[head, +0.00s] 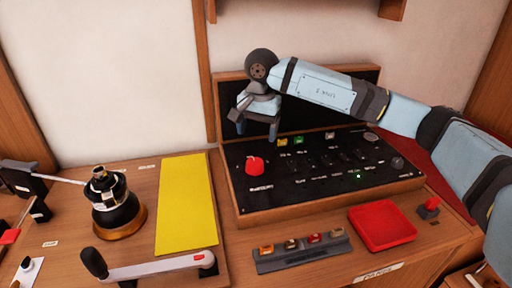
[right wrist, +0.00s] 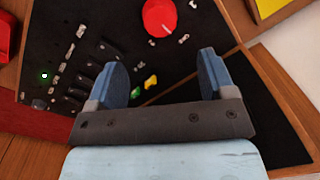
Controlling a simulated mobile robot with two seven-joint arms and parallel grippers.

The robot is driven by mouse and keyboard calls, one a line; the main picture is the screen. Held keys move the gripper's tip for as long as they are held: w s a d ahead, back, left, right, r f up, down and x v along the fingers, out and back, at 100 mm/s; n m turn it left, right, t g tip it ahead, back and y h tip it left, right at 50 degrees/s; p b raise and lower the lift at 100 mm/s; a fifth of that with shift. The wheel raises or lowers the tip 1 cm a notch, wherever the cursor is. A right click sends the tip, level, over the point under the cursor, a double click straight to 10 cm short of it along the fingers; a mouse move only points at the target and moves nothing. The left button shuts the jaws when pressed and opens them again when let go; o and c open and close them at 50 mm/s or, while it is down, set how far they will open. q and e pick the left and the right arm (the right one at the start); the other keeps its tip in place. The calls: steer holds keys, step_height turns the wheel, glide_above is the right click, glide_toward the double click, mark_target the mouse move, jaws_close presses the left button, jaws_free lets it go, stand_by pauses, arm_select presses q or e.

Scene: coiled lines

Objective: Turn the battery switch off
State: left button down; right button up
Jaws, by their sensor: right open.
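The battery switch appears to be the red round knob (head: 255,165) at the left end of the black control panel (head: 310,192). A small light mark shows on its top. The red knob also shows at the top of the right wrist view (right wrist: 160,16). My right gripper (head: 258,128) is above the panel's back left part, behind and above the knob, apart from it. In the right wrist view its two blue fingers (right wrist: 162,72) are spread with nothing between them. My left gripper is not in view.
The panel carries rows of small black switches, yellow and green switches (head: 283,142) and a lit green lamp (head: 358,176). In front are a red tray (head: 382,227) and a strip of coloured buttons (head: 302,250). Left are a yellow sheet (head: 184,205), a winch (head: 117,205) and a crank handle (head: 150,267).

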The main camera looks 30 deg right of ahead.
steer(key=shift+r, duration=2.1)
steer(key=shift+s, duration=0.1)
